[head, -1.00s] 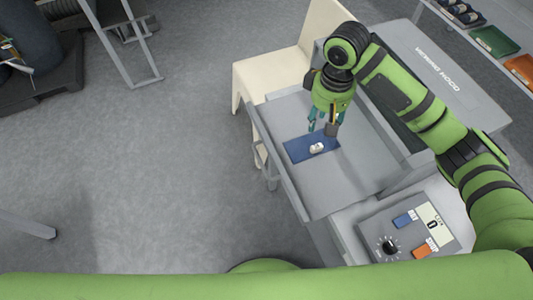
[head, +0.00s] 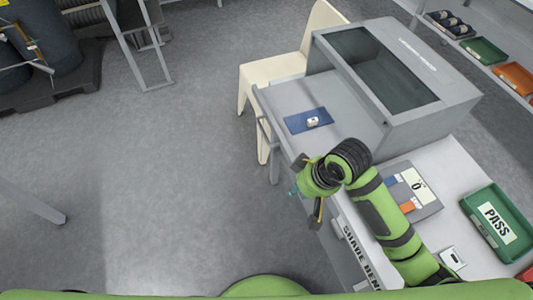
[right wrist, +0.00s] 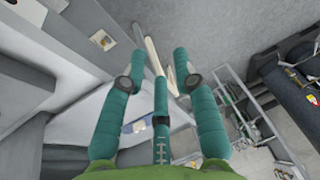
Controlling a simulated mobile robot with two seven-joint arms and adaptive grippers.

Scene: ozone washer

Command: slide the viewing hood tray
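The viewing hood (head: 455,92) is a grey box with a dark window on top, at the upper right of the head view. Its flat grey tray (head: 290,97) extends out of the hood toward the left. A blue mat (head: 293,124) lies on the tray with a small white object (head: 313,121) on it. My right gripper (head: 300,191) is just beyond the tray's near end, beside the bench, and appears apart from the tray. My left gripper is not in view.
A cream chair (head: 262,72) stands behind the tray's far end. A control box with a display (head: 418,184) and a green PASS bin (head: 477,232) sit on the bench at right. Shelf trays (head: 484,48) line the upper right.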

